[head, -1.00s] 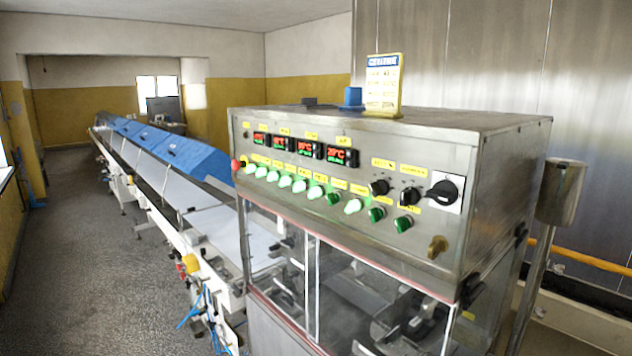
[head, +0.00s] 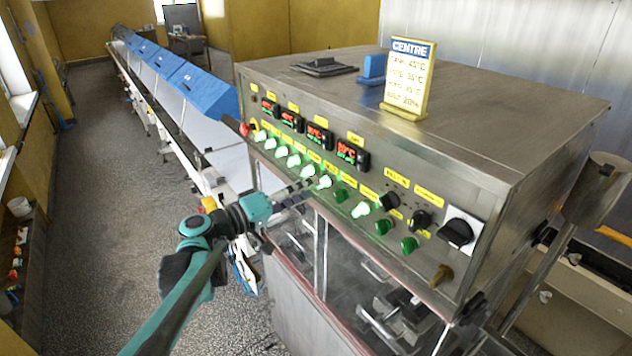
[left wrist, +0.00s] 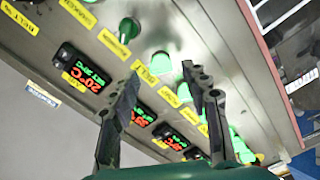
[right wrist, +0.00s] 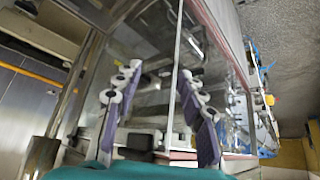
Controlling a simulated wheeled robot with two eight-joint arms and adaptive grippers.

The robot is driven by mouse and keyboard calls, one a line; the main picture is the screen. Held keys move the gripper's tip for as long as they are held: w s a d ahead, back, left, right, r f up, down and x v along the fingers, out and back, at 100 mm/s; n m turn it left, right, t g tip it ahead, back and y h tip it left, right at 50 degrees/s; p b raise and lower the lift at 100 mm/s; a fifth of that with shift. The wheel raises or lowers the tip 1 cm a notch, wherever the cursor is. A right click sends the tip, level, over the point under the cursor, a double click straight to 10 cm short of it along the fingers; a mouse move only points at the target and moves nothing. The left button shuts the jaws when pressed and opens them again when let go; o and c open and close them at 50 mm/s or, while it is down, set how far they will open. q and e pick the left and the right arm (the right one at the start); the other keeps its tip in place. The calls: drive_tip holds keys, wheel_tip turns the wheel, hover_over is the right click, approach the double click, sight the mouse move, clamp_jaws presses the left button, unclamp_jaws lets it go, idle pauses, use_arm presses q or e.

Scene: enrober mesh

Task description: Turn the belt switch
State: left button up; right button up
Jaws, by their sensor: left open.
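The steel control panel (head: 300,165) carries two small black rotary knobs, an upper one (head: 388,201) and a lower one (head: 420,220), and a large black rotary switch (head: 457,232) on a white plate. Yellow labels sit above the small knobs; their text is too small to read surely in the head view. My right gripper (right wrist: 158,76) is open and empty.
Lit green buttons (head: 294,160) and red displays (head: 318,136) line the panel. A yellow sign (head: 408,80) and a blue block (head: 372,68) stand on top. Clear panes lie below. A post with a steel cylinder (head: 596,185) stands right. Floor left is open.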

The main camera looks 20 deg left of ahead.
sight(323, 183)
use_arm(q)
drive_tip(key=x, duration=0.3)
drive_tip(key=shift+w+d, duration=0.1)
clamp_jaws()
